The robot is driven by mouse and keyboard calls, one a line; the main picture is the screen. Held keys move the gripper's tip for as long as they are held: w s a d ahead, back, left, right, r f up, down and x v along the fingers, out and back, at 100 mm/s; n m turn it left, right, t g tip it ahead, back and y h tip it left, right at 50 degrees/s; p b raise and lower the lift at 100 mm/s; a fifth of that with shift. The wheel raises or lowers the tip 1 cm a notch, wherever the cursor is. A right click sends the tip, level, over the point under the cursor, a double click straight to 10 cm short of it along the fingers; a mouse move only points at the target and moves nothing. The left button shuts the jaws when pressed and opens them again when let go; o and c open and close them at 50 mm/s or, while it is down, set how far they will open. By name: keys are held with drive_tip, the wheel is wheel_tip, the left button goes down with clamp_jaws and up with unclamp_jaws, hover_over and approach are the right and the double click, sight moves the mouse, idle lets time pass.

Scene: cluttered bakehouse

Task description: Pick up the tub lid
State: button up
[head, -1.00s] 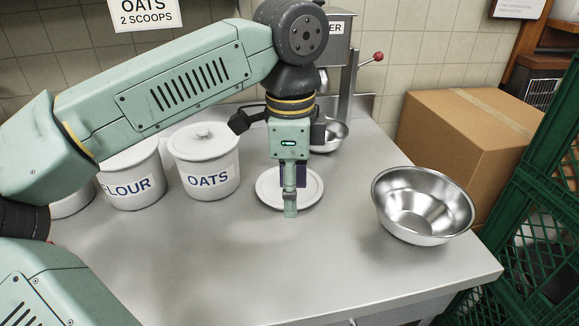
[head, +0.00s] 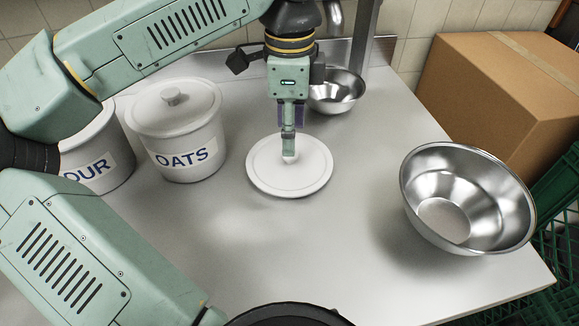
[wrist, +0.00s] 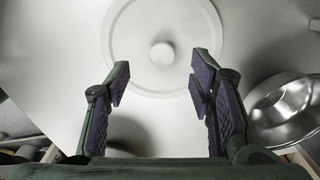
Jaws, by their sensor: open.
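The tub lid is a round white disc (head: 292,180) with a small knob in its middle, lying flat on the grey counter. It also shows in the wrist view (wrist: 135,60), with its knob (wrist: 163,53) a little beyond the fingertips and roughly centred between them. My gripper (head: 288,156) points down over the lid, its tip in line with the knob in the head view and partly covering it. In the wrist view my gripper (wrist: 160,73) is open, with a wide empty space between its purple pads. How high it is above the lid is hard to tell.
A lidded OATS tub (head: 178,135) and a FLOUR tub (head: 98,160) stand left of the lid. A small steel bowl (head: 336,92) is behind it. A large steel bowl (head: 468,198) and a cardboard box (head: 500,100) are at right. The counter in front is clear.

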sight(290, 159)
wheel_tip(290, 159, down, 6)
drive_tip(key=shift+w+r+b, duration=0.15)
drive_tip(key=shift+r+b, duration=0.1)
drive_tip(key=shift+b, duration=0.8)
drive_tip(key=shift+r, duration=0.1)
clamp_jaws()
